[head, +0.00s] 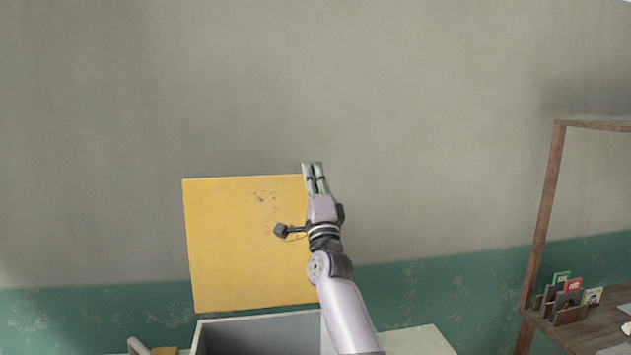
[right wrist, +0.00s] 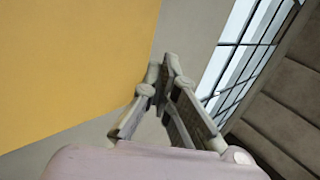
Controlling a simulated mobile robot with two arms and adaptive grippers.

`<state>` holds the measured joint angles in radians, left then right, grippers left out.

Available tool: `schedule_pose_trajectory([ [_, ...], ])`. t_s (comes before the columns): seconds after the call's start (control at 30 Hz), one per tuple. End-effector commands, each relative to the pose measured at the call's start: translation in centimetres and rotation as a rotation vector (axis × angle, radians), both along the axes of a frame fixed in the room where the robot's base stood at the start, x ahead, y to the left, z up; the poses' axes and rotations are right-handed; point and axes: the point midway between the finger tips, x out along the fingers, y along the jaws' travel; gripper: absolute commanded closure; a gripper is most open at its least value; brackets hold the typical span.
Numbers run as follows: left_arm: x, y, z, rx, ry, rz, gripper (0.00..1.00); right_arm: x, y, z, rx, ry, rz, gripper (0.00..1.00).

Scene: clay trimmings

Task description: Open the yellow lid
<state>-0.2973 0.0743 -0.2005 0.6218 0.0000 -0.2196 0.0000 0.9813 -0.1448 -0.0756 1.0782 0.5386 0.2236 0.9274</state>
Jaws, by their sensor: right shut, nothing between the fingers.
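The yellow lid (head: 245,245) stands upright at the back of a grey box (head: 262,319), with dark scuffs near its upper middle. The box's opening is uncovered and its inside shows grey. My right gripper (head: 313,166) points up at the lid's top right corner, with its tips above the lid's top edge. In the right wrist view the fingers (right wrist: 168,62) come together at the tips with nothing between them, and the lid (right wrist: 70,60) fills the left side. I cannot tell if the gripper touches the lid. The left gripper is not seen.
A wooden shelf (head: 546,210) stands at the right, with a small rack (head: 570,313) of colored packets on it. A pale surface (head: 420,340) lies right of the box. The wall behind is bare. Barred windows (right wrist: 245,50) show in the right wrist view.

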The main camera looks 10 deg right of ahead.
Motion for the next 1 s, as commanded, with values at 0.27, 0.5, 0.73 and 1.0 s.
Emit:
schedule_pose_trajectory([
  [0.27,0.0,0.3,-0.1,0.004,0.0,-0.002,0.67,0.5,0.0,-0.1,0.0,-0.001,0.0,1.0],
  [0.5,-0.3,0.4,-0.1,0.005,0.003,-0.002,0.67,0.5,0.0,-0.1,0.001,-0.002,-0.001,1.0],
  [0.73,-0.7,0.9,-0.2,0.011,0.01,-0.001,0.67,0.4,0.0,-0.2,0.001,-0.002,-0.001,1.0],
  [1.0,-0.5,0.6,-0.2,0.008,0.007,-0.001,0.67,-2.0,-0.1,-2.3,0.003,-0.001,0.0,1.0],
])
